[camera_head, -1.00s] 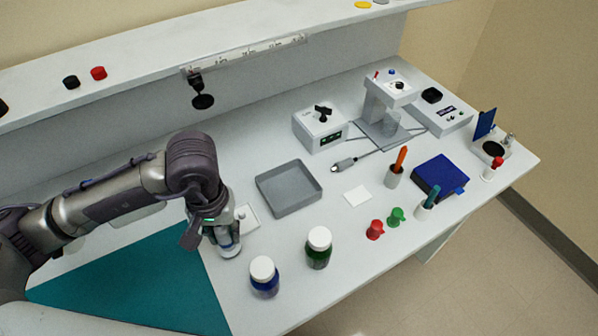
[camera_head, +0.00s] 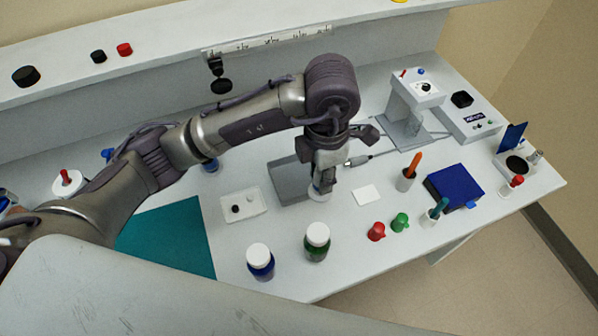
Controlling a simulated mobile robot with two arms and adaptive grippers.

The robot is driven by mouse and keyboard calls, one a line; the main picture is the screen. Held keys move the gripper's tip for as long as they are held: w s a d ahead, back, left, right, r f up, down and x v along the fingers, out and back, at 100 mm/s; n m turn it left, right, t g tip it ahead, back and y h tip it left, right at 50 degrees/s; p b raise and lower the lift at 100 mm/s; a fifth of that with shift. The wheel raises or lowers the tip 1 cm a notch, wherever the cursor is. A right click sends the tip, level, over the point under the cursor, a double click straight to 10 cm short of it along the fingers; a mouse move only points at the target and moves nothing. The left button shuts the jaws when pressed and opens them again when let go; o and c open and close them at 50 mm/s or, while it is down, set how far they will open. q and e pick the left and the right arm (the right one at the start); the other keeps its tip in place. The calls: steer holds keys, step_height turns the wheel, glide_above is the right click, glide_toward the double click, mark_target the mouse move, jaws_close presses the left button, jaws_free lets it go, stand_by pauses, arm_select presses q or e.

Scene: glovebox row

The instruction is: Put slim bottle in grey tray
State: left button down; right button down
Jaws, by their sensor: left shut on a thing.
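The grey tray (camera_head: 283,184) lies on the white bench, partly hidden behind my left arm and gripper. My left gripper (camera_head: 322,176) points down over the right part of the tray, shut on the slim bottle (camera_head: 319,193). Only the pale lower end of the bottle shows below the fingers; the rest is hidden. I cannot tell whether the bottle touches the tray floor. My right gripper is not in view.
A blue bottle (camera_head: 260,262) and a green bottle (camera_head: 316,243), both white-capped, stand in front of the tray. Red (camera_head: 376,232) and green (camera_head: 400,223) stoppers and a white card (camera_head: 367,195) are to the right. A shelf (camera_head: 160,65) runs behind.

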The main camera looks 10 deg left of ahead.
arm_select(q)
steer(key=w+a+f+p, duration=0.1)
steer(key=w+a+f, duration=0.1)
steer(key=f, duration=0.1)
steer(key=w+a+f+p, duration=0.2)
steer(key=w+f, duration=0.1)
steer(key=w+a+f+p, duration=0.1)
steer(key=w+a+f, duration=0.1)
steer(key=w+f, duration=0.1)
steer(key=shift+w+a+f, duration=0.2)
steer(key=shift+w+a, duration=0.05)
steer(key=shift+a, duration=0.05)
steer(key=shift+f, duration=0.55)
steer(key=shift+f, duration=0.15)
steer(key=c, duration=1.3)
jaws_free()
steer(key=o, duration=0.5)
steer(key=shift+c, duration=0.2)
